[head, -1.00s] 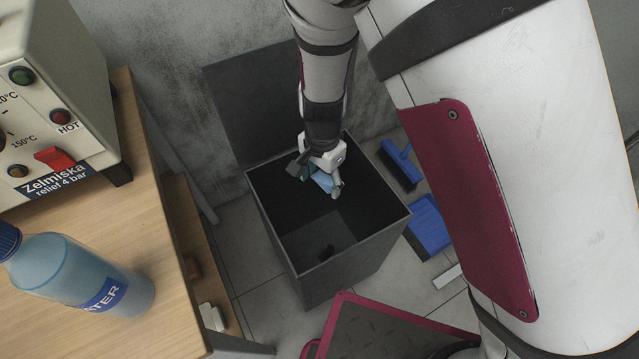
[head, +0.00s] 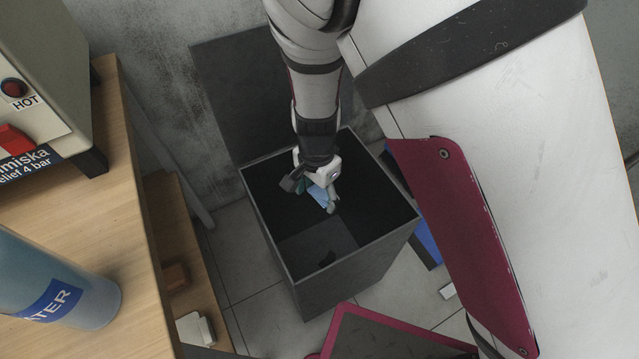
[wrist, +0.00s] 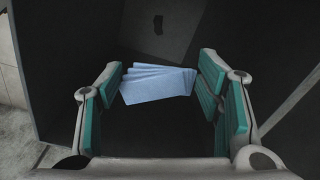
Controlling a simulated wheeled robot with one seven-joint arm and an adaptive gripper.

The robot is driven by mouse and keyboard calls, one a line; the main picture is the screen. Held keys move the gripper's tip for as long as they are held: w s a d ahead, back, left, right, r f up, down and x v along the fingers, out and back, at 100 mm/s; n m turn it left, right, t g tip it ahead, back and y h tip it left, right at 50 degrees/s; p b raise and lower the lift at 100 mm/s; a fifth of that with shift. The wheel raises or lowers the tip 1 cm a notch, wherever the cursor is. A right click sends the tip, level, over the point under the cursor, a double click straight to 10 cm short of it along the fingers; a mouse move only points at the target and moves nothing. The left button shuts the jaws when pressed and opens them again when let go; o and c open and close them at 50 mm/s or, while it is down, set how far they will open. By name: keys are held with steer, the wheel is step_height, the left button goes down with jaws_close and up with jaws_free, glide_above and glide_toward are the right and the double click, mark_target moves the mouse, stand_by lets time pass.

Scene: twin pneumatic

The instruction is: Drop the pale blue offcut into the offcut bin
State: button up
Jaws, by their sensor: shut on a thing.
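The pale blue offcut (head: 319,194) is a small folded-looking piece held between the fingers of my gripper (head: 316,192). In the wrist view the offcut (wrist: 157,83) shows as layered pale blue sheets between the teal finger pads of my gripper (wrist: 160,92). The offcut bin (head: 352,261) is a dark grey open box. My gripper is over the bin's open mouth, near its back side, pointing down. How far it is below or above the rim is hard to tell. A small dark thing (head: 326,258) lies on the bin floor.
The bin's lid (head: 238,95) stands raised behind it. A blue dustpan (head: 428,243) lies right of the bin. My own body fills the right.

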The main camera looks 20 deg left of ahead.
mark_target(317, 195)
steer(key=o, duration=0.9)
step_height(317, 195, up, 12)
stand_by(0.3)
